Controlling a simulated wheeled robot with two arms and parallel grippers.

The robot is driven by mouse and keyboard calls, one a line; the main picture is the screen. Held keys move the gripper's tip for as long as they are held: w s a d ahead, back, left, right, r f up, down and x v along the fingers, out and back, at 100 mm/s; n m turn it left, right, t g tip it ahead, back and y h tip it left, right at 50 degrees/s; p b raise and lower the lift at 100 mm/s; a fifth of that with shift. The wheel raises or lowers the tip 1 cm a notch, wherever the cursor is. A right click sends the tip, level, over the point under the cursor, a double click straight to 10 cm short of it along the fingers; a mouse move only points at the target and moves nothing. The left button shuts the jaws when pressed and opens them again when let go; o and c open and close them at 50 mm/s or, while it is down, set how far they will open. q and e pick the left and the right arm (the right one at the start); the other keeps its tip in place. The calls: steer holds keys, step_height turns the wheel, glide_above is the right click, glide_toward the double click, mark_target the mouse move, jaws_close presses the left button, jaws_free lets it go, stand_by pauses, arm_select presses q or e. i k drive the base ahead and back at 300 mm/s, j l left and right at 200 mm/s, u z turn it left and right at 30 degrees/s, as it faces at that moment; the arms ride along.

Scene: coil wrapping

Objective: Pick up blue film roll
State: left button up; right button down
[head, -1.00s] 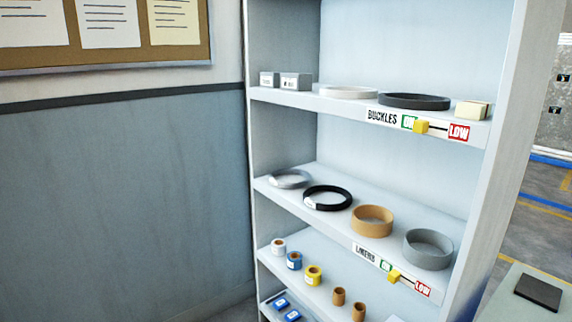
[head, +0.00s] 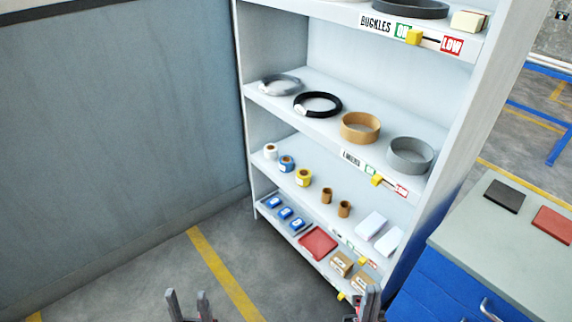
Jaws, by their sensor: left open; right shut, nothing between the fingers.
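The blue film roll (head: 287,163) stands on the third visible shelf of the white shelf unit, between a white roll (head: 270,151) and a yellow roll (head: 303,177). My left gripper (head: 187,297) is at the bottom edge of the head view, open and empty, well below and in front of the rolls. My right gripper (head: 369,297) is at the bottom right, shut with nothing in it, in front of the lowest shelf. Both grippers are clear of the blue roll.
Brown rolls (head: 335,200) and white boxes (head: 371,225) share the shelf. Below lie blue packs (head: 285,213), a red item (head: 318,243) and cardboard boxes (head: 341,263). A blue cabinet (head: 470,270) stands at the right. Floor at left is open.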

mark_target(286, 163)
steer(key=i+u, duration=0.5)
steer(key=i, duration=1.65)
